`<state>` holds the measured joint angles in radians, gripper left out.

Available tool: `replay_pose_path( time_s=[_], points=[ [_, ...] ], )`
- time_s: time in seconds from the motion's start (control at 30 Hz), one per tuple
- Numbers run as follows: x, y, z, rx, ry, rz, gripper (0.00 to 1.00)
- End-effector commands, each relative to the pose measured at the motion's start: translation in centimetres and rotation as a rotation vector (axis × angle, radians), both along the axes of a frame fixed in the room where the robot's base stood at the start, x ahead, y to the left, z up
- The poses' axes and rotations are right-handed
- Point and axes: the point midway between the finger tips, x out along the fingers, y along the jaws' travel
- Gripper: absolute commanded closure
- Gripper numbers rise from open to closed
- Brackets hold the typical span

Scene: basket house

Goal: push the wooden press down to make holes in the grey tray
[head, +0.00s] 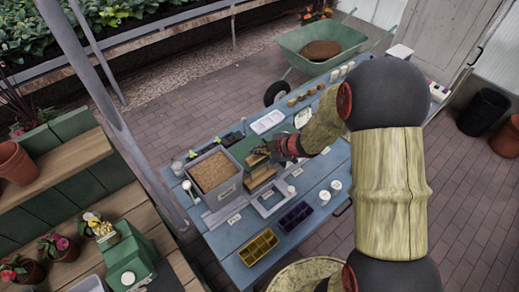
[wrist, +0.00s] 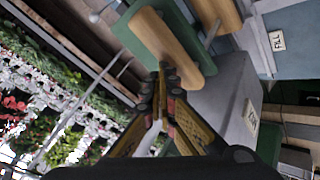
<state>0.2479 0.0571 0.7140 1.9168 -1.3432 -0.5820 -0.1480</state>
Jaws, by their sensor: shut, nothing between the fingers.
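My gripper (head: 262,152) is shut and empty, over the blue table beside the soil bin. In the wrist view its closed fingertips (wrist: 166,70) are at the lower end of a rounded wooden bar, which I take to be the press handle (wrist: 165,45). I cannot tell whether they touch it. The bar lies over a green board (wrist: 125,35). In the head view the wooden press (head: 258,178) shows as stepped wooden pieces just below my gripper, partly covered by it. I cannot make out the grey tray's cells or any holes under the press.
A grey bin of brown soil (head: 213,172) stands left of the press. A grey frame (head: 270,203), a yellow tray (head: 259,247) and a dark purple tray (head: 295,216) lie in front. White pots (head: 324,197) stand at right. A green wheelbarrow (head: 318,62) is behind.

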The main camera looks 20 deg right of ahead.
Motion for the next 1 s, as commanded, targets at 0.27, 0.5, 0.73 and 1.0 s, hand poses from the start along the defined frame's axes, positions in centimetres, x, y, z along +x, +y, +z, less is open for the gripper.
replay_pose_path(
  time_s=[0.27,0.5,0.73,1.0],
  points=[
    [-0.1,0.0,-0.3,0.000,0.002,0.000,1.00],
    [-0.1,0.0,-0.2,0.000,0.002,0.000,1.00],
    [-0.1,0.0,1.0,0.000,0.002,0.000,1.00],
    [0.0,0.0,2.4,-0.001,0.002,0.001,1.00]
  ],
)
